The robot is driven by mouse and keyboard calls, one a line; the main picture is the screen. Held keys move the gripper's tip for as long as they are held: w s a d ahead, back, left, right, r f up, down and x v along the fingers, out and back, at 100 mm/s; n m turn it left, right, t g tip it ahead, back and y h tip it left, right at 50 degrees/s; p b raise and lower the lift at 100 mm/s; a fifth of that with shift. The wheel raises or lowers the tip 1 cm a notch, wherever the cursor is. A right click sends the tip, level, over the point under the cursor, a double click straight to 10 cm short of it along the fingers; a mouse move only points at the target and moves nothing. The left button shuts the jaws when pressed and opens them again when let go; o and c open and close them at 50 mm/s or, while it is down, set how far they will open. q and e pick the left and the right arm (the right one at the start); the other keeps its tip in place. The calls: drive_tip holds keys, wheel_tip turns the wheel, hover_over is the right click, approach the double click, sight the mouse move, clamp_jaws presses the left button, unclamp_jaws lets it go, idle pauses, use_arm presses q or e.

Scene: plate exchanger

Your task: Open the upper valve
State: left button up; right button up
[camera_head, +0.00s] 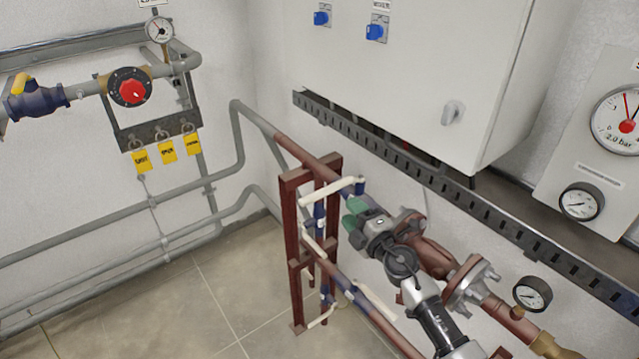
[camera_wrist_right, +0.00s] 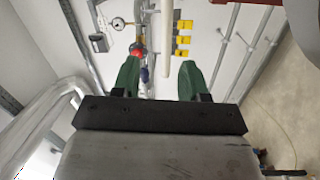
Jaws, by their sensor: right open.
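The lever handle seems to be the pale bar in the right wrist view (camera_wrist_right: 168,45), running from the top edge to between the fingertips. My right gripper (camera_head: 353,214) has green fingers and is open, just below and right of the handle's blue end. The fingers also show in the right wrist view (camera_wrist_right: 158,80), with a gap between them. I cannot tell whether they touch the handle. My left gripper is not in view.
More cream levers (camera_head: 313,240) sit lower on the red-brown frame (camera_head: 291,230). A white cabinet (camera_head: 420,70) and black perforated rail (camera_head: 400,165) stand above my right arm. A flanged brown pipe (camera_head: 470,285) with a gauge (camera_head: 532,294) runs beside it. The floor at left is clear.

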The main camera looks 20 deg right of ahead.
sight(322, 189)
drive_tip(key=w+a, duration=0.1)
drive_tip(key=w, duration=0.2)
drive_tip(key=w+a+n+y+b, duration=0.1)
drive_tip(key=w, duration=0.2)
drive_tip(key=w+a+n+g+b, duration=0.1)
drive_tip(key=w, duration=0.3)
drive_tip(key=shift+w+a+f, duration=0.1)
drive_tip(key=shift+a+f, duration=0.15)
drive_tip(key=shift+a, duration=0.1)
drive_tip(key=shift+w+a+r+b, duration=0.2)
drive_tip(key=shift+w+b, duration=0.1)
drive_tip(key=shift+w, duration=0.3)
drive_tip(key=shift+c, duration=0.2)
clamp_jaws()
drive_tip(key=shift+f, duration=0.1)
